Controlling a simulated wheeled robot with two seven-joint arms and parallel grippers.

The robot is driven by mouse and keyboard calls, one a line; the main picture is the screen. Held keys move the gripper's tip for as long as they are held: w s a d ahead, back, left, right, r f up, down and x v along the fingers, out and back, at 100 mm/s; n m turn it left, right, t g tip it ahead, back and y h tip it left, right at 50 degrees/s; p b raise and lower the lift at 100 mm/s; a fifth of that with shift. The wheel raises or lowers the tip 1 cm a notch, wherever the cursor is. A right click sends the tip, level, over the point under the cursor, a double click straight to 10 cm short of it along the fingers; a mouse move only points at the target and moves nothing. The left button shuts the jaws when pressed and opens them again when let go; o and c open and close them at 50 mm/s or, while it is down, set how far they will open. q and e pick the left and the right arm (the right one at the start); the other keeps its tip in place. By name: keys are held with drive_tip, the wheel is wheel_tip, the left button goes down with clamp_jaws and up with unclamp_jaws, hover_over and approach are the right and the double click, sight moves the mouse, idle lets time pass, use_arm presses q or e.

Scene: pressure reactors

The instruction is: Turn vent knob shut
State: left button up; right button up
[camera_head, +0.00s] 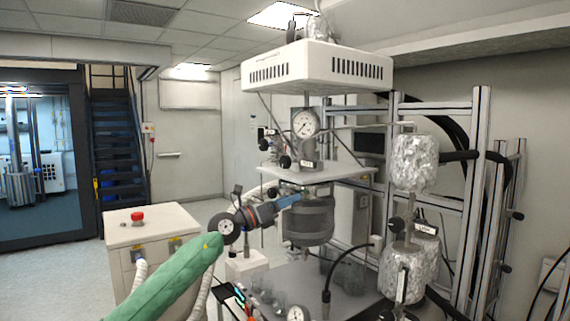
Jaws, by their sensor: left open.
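The reactor stands right of centre, with a dark vessel (308,221) under a metal plate (318,172). Small black knobs sit on the fittings above the plate: one knob (285,161) low beside the gauge column and another knob (264,144) higher to its left. Their labels are too small to read, so I cannot tell which is the vent knob. My left gripper (290,201) comes in from the lower left, open, with its fingertips near the vessel's upper left, below the plate and lower than both knobs. It appears empty. My right gripper is not in view.
A round gauge (305,124) is above the plate, and a white slotted hood (318,68) hangs over it. Foil-wrapped vessels (411,163) and a metal frame (478,190) stand to the right. Glass beakers (279,299) stand on the bench below. A cabinet (150,227) with a red button is left.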

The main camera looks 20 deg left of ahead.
sight(283, 161)
use_arm(q)
drive_tip(key=w+a+r+m+y, duration=0.1)
drive_tip(key=a+r+m+y, duration=0.3)
drive_tip(key=a+r, duration=0.45)
drive_tip(key=shift+g, duration=0.4)
drive_tip(key=w+d+p, duration=0.1)
drive_tip(key=w+d+r+p, duration=0.1)
drive_tip(key=w+d, duration=0.1)
drive_tip(key=w+d+p, duration=0.1)
drive_tip(key=w, duration=0.1)
drive_tip(key=shift+w+d+r, duration=0.2)
drive_tip(key=shift+d+r, duration=0.2)
drive_tip(key=shift+p+x, duration=0.5)
drive_tip(key=shift+x, duration=0.25)
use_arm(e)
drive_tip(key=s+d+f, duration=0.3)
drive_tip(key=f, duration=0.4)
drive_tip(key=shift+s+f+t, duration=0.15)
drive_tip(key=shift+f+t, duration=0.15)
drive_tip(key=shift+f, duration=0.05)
use_arm(q)
drive_tip(key=shift+f, duration=0.15)
drive_tip(key=c, duration=1)
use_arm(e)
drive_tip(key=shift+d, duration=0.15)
